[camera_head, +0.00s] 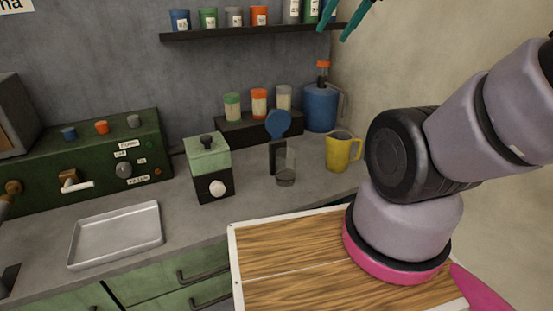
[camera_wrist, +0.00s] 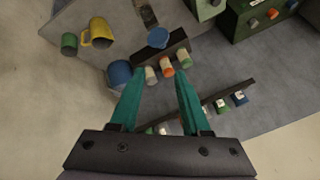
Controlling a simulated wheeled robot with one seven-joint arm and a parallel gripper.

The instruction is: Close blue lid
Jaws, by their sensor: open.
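The blue lid (camera_head: 278,123) is a round disc standing raised above a clear glass container (camera_head: 286,168) with a dark upright part behind it, on the counter. The lid also shows in the wrist view (camera_wrist: 158,38), beyond my fingertips. My gripper (camera_head: 333,35) shows only its teal fingers at the top edge of the head view, high above the counter and apart from the lid. In the wrist view my gripper (camera_wrist: 159,80) is open, with nothing between its fingers. The hinge of the lid is too small to make out.
A yellow mug (camera_head: 340,152) stands right of the glass container, and a green-topped grinder (camera_head: 208,160) stands left. Behind are a dark rack (camera_head: 240,130) of jars and a blue jug (camera_head: 321,108). A wall shelf (camera_head: 230,34) holds several cans. A metal tray (camera_head: 117,233) lies left.

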